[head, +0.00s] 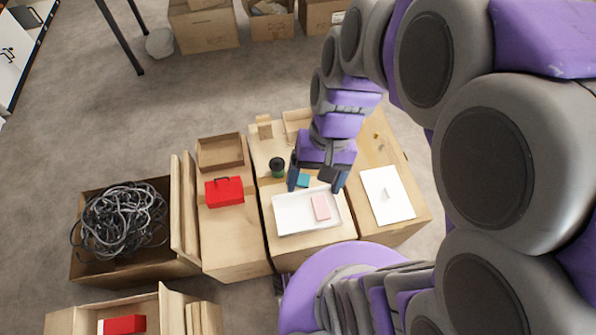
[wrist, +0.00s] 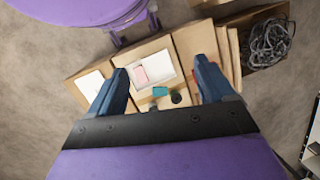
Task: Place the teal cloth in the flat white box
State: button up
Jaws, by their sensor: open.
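The teal cloth (head: 303,181) is a small folded piece lying on the carton top just behind the flat white box (head: 280,230). In the wrist view the teal cloth (wrist: 160,91) shows between my fingers, below the white box (wrist: 171,62). The box is shallow and open, with a pink folded cloth (head: 321,207) in its right half. My gripper (head: 317,184) is open, with its fingers spread above the teal cloth and the back edge of the box. Nothing is between the fingertips. The gap in height between gripper and cloth is hard to tell.
A dark green cup (head: 277,167) stands just left of the teal cloth. A red box (head: 224,192) sits on the carton to the left, and a white sheet (head: 387,196) lies to the right. A carton of tangled cables (head: 124,222) stands far left.

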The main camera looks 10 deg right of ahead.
jog(key=w+a+f+m+y+p, duration=0.1)
jog(key=w+f+m+y, duration=0.15)
jog(key=w, duration=0.45)
jog(key=w+a+f+m+y, duration=0.1)
jog(key=w+f+m, duration=0.15)
jog(key=w, duration=0.45)
jog(key=m+t+y+p, duration=0.3)
jog(key=m+t, duration=0.1)
jog(key=m, duration=0.7)
send_over(301, 179)
jog(key=s+d, duration=0.1)
jog(key=d, duration=0.2)
notch_tip(301, 179, down, 27)
jog(key=s+d+f+m+t+h, duration=0.15)
jog(key=d+f, duration=0.25)
jog(key=f, duration=0.4)
jog(key=s+d+f+m, duration=0.2)
jog(key=d+f+m, duration=0.1)
jog(key=f, duration=0.4)
jog(key=b+x, duration=0.1)
jog(key=x, duration=1.1)
jog(key=shift+d+f, duration=0.15)
jog(key=shift+d, duration=0.05)
jog(key=shift+b+x, duration=1.25)
jog(key=shift+x, duration=1.45)
jog(key=shift+w+a, duration=0.1)
jog(key=shift+w, duration=0.1)
jog(key=shift+c, duration=0.4)
